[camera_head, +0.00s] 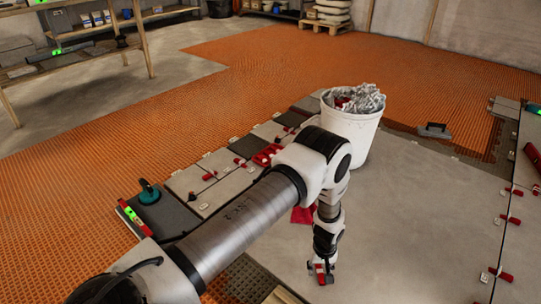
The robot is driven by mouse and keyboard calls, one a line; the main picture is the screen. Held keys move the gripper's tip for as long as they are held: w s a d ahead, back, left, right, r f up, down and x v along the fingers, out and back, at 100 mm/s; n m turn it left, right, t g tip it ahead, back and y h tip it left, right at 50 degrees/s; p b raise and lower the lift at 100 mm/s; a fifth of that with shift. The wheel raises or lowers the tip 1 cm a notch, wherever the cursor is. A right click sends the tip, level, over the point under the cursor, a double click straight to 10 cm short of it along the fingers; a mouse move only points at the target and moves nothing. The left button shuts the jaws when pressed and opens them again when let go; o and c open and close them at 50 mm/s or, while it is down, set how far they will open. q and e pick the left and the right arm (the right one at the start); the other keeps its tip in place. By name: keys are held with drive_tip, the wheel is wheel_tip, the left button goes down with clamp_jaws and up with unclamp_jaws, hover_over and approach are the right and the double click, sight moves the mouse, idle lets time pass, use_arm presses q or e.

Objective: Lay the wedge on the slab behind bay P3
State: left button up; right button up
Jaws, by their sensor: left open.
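My left gripper (320,272) points down over the bare grey slab (400,240) at the lower middle; it is open. Red shows at its fingers, too small to tell whether it is a wedge or part of the gripper. Several small red wedges sit along the tile joints, such as one wedge (209,176) left of my arm and another wedge (515,220) at the right. A red item (303,214) lies on the slab, partly hidden behind my left arm. I cannot read any bay label, so P3 cannot be told. My right gripper is out of view.
A white bucket (347,140) filled with grey crumpled material stands behind my elbow. A trowel (434,130) lies right of it. A suction cup (149,192) and a level (134,218) are at the left. Orange matting (270,65) covers the back floor. The slab's right-centre is clear.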

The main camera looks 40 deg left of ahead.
use_arm(q)
drive_tip(key=s+d+r+m, duration=0.1)
drive_tip(key=s+r+m, duration=0.2)
drive_tip(key=s, duration=1.1)
drive_tip(key=s+r+m, duration=0.2)
drive_tip(key=s+m, duration=0.3)
drive_tip(key=s, duration=0.9)
drive_tip(key=shift+d+r, duration=0.4)
